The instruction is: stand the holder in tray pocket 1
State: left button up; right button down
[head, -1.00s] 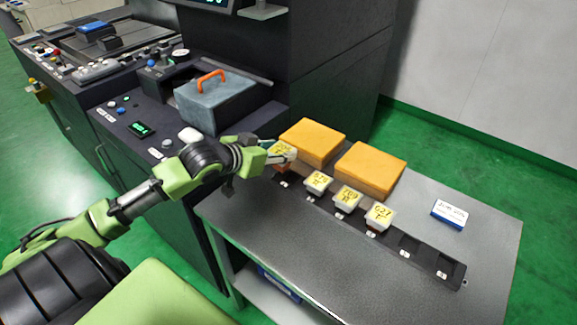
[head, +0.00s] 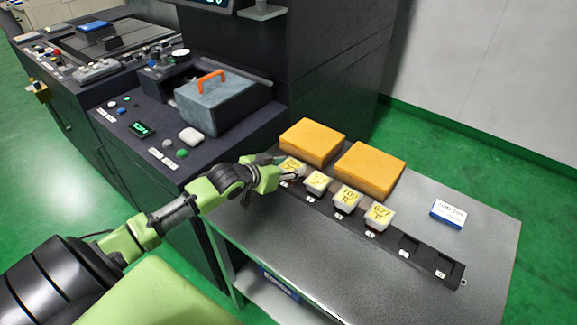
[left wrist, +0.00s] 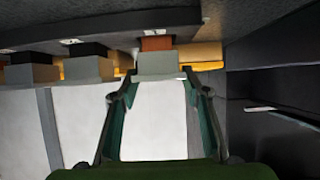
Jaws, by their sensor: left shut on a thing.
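My left gripper (head: 284,172) is shut on a holder (head: 291,166), a white block with yellow marking on top, at the far left end of the dark tray (head: 425,262). In the left wrist view the holder (left wrist: 157,63) sits between the fingertips (left wrist: 155,80), with its orange-brown part towards the tray. It looks upright, at the first pocket; I cannot tell whether it is fully seated. Three similar holders, (head: 318,182), (head: 347,197) and (head: 379,216), stand in the following pockets. The two pockets at the right end are empty. My right gripper is not in view.
Two orange-yellow blocks (head: 312,141) and (head: 370,169) lie just behind the tray. A blue-white box (head: 448,214) lies at the right on the grey table (head: 310,250). The dark machine with a grey orange-handled box (head: 215,102) stands at the left.

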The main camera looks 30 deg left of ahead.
pick_arm(q)
jog(key=o, duration=1.6)
jog(key=shift+f, duration=0.1)
jog(key=shift+o, duration=0.2)
jog(key=d+v, duration=0.1)
jog(key=v, duration=1.1)
jog(key=shift+a, duration=0.5)
jog(key=shift+s, duration=0.1)
